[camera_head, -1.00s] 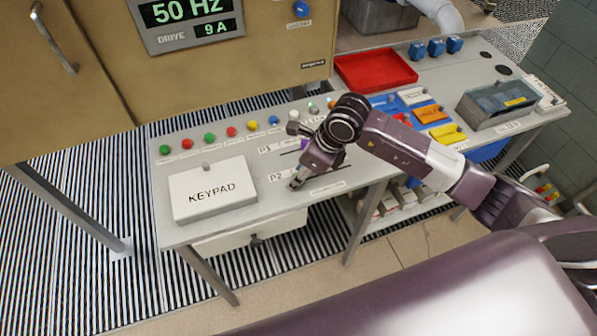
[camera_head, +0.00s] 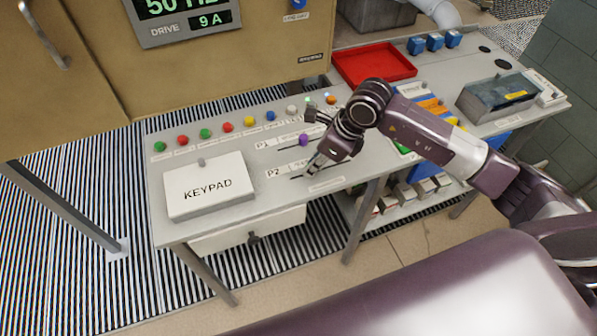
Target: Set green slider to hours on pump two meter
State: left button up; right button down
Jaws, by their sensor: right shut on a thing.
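The P2 row (camera_head: 282,174) of the pump meter has a dark slot in the panel top. My right gripper (camera_head: 313,168) is low over that slot, right of its left end. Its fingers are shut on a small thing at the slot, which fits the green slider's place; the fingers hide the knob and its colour. The P1 row (camera_head: 263,144) lies just behind, with a purple slider (camera_head: 303,140) on its slot. The small print beside both slots is too small to read. My left gripper is not in view.
A white keypad box (camera_head: 205,187) stands to the left on the grey bench (camera_head: 200,231). Several coloured buttons line the back edge. A red tray (camera_head: 373,67) and a dark clear-lidded case (camera_head: 497,97) are to the right.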

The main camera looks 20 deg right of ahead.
aim_at(327, 169)
jog(key=d, duration=0.1)
jog(key=d+b, duration=0.1)
jog(key=d, duration=0.1)
jog(key=shift+w+d+f, duration=0.1)
jog(key=shift+d+f, duration=0.05)
jog(key=shift+d, duration=0.45)
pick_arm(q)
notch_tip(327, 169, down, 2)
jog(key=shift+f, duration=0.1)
pick_arm(e)
jog(key=shift+r, duration=0.2)
jog(key=c, duration=1.8)
grip_release()
jog(key=shift+o, duration=0.2)
jog(key=shift+a, duration=0.1)
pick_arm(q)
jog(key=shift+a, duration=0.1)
pick_arm(e)
jog(key=shift+r, duration=0.15)
jog(key=v, duration=1.1)
jog(key=shift+d+r, duration=0.2)
jog(key=shift+r, duration=0.1)
